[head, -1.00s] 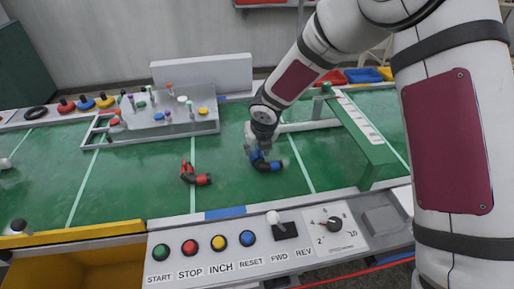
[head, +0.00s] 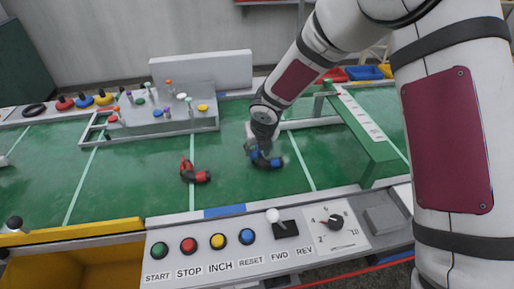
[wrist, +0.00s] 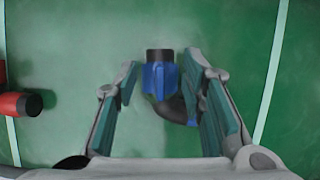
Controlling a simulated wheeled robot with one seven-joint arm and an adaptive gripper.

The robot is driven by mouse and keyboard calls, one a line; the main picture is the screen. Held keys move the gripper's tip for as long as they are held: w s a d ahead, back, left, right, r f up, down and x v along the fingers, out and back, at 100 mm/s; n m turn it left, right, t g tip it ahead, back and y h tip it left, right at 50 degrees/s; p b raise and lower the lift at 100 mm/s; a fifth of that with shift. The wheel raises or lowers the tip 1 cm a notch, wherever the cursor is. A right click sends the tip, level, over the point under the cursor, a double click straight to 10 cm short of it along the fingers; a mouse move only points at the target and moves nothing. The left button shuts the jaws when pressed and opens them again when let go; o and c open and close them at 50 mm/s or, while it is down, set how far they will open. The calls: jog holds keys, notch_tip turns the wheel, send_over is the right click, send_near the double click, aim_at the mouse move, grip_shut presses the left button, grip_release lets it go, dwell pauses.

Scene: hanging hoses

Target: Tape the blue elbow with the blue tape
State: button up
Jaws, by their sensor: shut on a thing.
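The blue elbow (head: 266,160) is a bent black pipe piece with blue on it, on the green belt right of centre. It also shows in the wrist view (wrist: 160,78), with a dark open end at the top and a bend toward the lower right. A blue ring on a dark peg (head: 85,101), which looks like the blue tape, stands at the far left edge between a red and a yellow one.
A red elbow (head: 195,172) lies left of my gripper and shows at the wrist view's left edge (wrist: 20,104). A grey peg block (head: 160,122) stands behind left. A green gantry (head: 372,150) stands on the right. The control panel (head: 250,245) is in front.

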jog(key=o, duration=1.2)
jog(key=shift+r, duration=0.15)
jog(key=v, duration=1.2)
jog(key=s+d+r+m+h+p, duration=0.4)
jog(key=s+d+r+m, duration=1)
jog(key=d+r+m, duration=0.5)
jog(key=s+d+r+m+p, duration=0.1)
jog(key=s+m, duration=0.5)
jog(key=m, duration=0.1)
jog(key=s+d+r+m+y+p, duration=0.1)
jog(key=s+m, duration=0.6)
jog(key=s+d+r+m+y+p, duration=0.1)
jog(key=s+d+r+m+p, duration=0.1)
jog(key=s+m, duration=0.4)
jog(key=shift+s+d+m, duration=0.1)
jog(key=shift+s+m, duration=0.2)
jog(key=shift+m, duration=0.3)
